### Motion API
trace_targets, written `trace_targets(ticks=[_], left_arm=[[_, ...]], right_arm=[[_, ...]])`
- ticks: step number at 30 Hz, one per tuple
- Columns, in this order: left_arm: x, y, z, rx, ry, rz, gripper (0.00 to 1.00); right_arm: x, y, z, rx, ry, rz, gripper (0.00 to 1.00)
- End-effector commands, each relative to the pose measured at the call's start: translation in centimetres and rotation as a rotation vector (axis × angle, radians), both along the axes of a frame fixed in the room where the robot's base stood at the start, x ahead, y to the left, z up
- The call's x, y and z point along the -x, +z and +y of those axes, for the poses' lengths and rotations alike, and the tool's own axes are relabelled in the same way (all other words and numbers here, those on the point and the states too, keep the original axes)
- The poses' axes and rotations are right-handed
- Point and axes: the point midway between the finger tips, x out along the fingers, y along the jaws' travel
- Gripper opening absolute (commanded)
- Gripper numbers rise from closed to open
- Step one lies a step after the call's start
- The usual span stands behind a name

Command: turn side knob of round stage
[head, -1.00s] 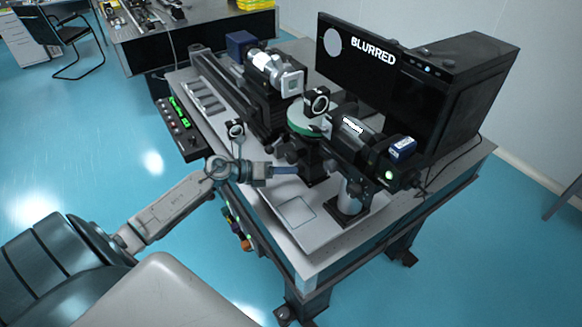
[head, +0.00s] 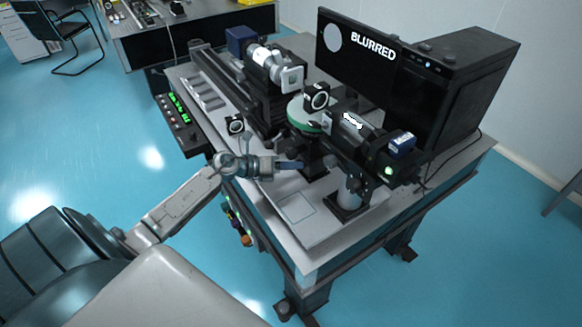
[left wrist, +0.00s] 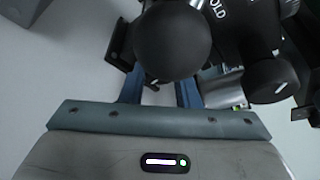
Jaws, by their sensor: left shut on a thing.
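The round stage (head: 300,127) with a green rim stands upright-mounted parts on it, near the middle of the table in the head view. My left gripper (head: 297,165) reaches in from the left, low beside the stage. In the left wrist view a dark round knob (left wrist: 172,45) sits between the two blue fingers (left wrist: 160,92), which are shut on it. The knob's far side and the finger contact are partly hidden. In the head view the gripped knob is too small and dark to make out clearly. My right gripper is not in view.
Another dark knob (left wrist: 272,80) lies close to the right finger in the left wrist view. A dark cylinder assembly (head: 352,135) and a post (head: 350,190) stand right of the gripper. A black screen (head: 368,70) rises behind. The table front (head: 312,228) is bare.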

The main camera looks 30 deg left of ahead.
Motion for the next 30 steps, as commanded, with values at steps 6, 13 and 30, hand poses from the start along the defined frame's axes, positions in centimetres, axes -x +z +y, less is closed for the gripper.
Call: trace_targets(ticks=[6, 13, 30], left_arm=[[0.0, 0.0, 0.0, 0.005, 0.001, 0.001, 0.06], [0.0, 0.0, 0.0, 0.005, 0.001, 0.001, 0.38], [3.4, 0.8, 2.9, 0.0, -0.002, 0.005, 0.38]], right_arm=[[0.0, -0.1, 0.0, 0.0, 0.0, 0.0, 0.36], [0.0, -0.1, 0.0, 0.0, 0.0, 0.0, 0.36], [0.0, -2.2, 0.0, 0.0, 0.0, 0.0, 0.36]])
